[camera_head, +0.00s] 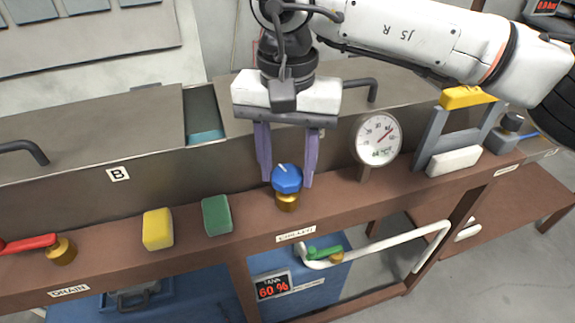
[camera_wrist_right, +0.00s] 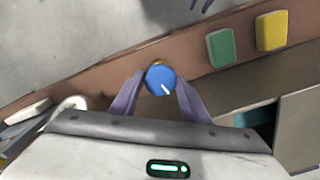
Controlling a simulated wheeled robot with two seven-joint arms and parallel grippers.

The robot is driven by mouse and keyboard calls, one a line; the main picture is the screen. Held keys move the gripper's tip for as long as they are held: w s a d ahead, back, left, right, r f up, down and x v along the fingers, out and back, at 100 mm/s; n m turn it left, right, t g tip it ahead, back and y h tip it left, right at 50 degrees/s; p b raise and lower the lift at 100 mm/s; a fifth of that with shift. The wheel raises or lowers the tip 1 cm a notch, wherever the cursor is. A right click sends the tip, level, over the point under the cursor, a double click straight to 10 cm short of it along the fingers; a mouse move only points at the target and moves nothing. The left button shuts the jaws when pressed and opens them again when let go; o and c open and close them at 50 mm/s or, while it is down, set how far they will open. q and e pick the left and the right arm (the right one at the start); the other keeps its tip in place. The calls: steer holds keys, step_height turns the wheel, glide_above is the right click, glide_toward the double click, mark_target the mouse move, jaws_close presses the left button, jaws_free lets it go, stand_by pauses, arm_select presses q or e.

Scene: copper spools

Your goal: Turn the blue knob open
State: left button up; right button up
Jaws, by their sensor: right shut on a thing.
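My right gripper (camera_head: 288,183) comes down from above and is shut on the knob, one purple finger on each side.
A round gauge (camera_head: 377,140) stands just right of the knob. Green (camera_head: 217,214) and yellow (camera_head: 158,229) blocks sit on the beam to its left, then a red-handled drain valve (camera_head: 38,243). A grey metal tank (camera_head: 215,160) runs behind. A display (camera_head: 273,286) below reads 60 %.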

mark_target(287, 173)
steer(key=n, duration=0.6)
steer(key=shift+n, duration=0.3)
steer(key=n, duration=0.6)
steer(key=shift+n, duration=0.3)
steer(key=o, duration=0.8)
step_height(287, 173, up, 10)
steer(key=shift+r, duration=0.2)
